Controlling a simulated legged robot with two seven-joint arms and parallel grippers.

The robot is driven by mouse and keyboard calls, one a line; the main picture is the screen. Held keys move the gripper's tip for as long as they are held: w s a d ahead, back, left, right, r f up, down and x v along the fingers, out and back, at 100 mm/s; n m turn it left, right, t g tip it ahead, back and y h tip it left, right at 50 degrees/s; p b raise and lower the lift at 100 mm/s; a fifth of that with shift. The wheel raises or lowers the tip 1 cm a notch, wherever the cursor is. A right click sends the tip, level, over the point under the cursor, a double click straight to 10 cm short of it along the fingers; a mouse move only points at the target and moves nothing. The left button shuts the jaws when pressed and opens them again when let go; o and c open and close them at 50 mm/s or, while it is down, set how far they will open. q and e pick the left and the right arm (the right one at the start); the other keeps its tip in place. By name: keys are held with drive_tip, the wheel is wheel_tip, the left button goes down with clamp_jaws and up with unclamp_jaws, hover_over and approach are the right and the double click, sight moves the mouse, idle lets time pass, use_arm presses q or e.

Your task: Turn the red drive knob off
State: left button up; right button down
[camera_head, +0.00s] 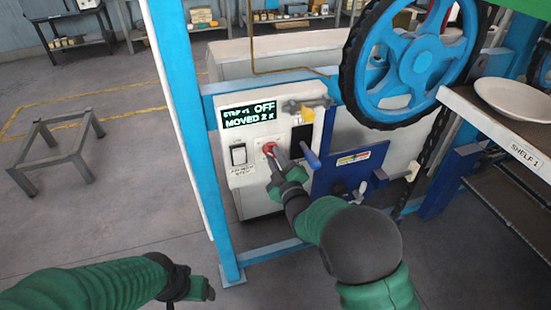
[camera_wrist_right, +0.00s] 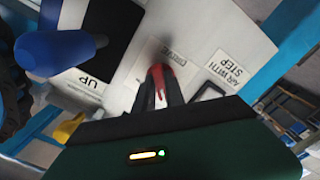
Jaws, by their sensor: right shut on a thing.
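The red drive knob (camera_head: 268,147) is on the front of a white control panel (camera_head: 243,184). My right gripper (camera_head: 273,156) reaches it from below right and is shut on it. In the right wrist view the red knob (camera_wrist_right: 155,76) shows between the dark fingers (camera_wrist_right: 161,92), which hide part of it. The knob's exact angle is hard to tell.
A white switch (camera_head: 238,154) is left of the knob. A large blue wheel (camera_head: 425,57) and a shelf with a white plate (camera_head: 517,98) are further right. Floor at left is open around a low grey frame (camera_head: 52,146).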

drive_tip(key=shift+a+r, duration=0.2)
drive_tip(key=shift+r, duration=0.05)
drive_tip(key=c, duration=1.7)
unclamp_jaws()
drive_tip(key=o, duration=0.3)
drive_tip(key=shift+s+a, duration=0.1)
drive_tip(key=shift+s, duration=0.1)
drive_tip(key=shift+f, duration=0.15)
drive_tip(key=shift+s+d, duration=0.25)
drive_tip(key=shift+s, duration=0.1)
drive_tip(key=v, duration=1.5)
drive_tip(key=shift+s, duration=0.4)
drive_tip(key=shift+d, duration=0.1)
